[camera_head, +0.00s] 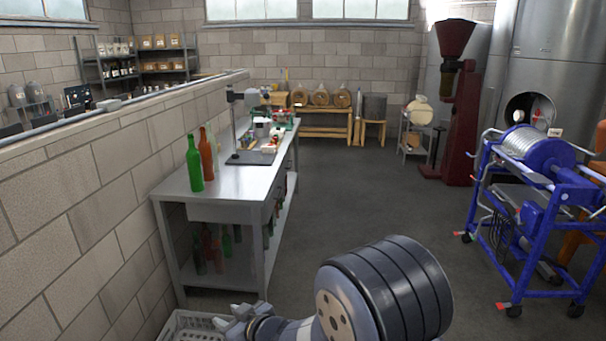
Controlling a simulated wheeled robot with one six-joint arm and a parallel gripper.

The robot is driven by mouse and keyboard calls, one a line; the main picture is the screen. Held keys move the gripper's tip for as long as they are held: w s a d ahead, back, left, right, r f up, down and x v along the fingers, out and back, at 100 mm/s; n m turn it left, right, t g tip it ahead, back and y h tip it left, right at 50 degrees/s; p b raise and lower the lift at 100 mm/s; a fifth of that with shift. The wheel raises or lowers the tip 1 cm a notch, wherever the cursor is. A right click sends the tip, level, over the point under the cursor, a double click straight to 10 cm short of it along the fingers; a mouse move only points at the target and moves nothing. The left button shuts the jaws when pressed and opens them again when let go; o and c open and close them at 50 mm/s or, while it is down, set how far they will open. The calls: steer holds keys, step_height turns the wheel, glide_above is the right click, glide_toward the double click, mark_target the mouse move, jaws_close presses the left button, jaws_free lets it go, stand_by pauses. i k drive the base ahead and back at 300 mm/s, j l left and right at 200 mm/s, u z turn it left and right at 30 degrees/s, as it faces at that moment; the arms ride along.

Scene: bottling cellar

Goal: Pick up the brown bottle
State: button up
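A brown, orange-tinted bottle (206,154) stands upright on the steel worktable (228,190), near its left end by the block wall. A green bottle (194,165) stands close in front of it and to its left. A pale clear bottle (213,138) seems to stand just behind it. My gripper (228,322) is low at the bottom of the view, well below and apart from the brown bottle. Its fingers are small and partly cut off, so I cannot tell whether they are open or shut.
A white crate (176,326) sits on the floor by my gripper. More bottles (213,247) stand on the table's lower shelf. A blue wheeled machine (540,200) is at the right. The floor (350,190) between table and machine is clear.

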mark_target(203, 146)
steer(key=i, duration=1.7)
steer(key=i+j+u, duration=0.3)
steer(key=i, duration=0.55)
steer(key=i+u, duration=0.3)
steer(key=i, duration=0.6)
steer(key=i+j, duration=0.25)
steer(key=i+z, duration=0.05)
steer(key=i, duration=0.05)
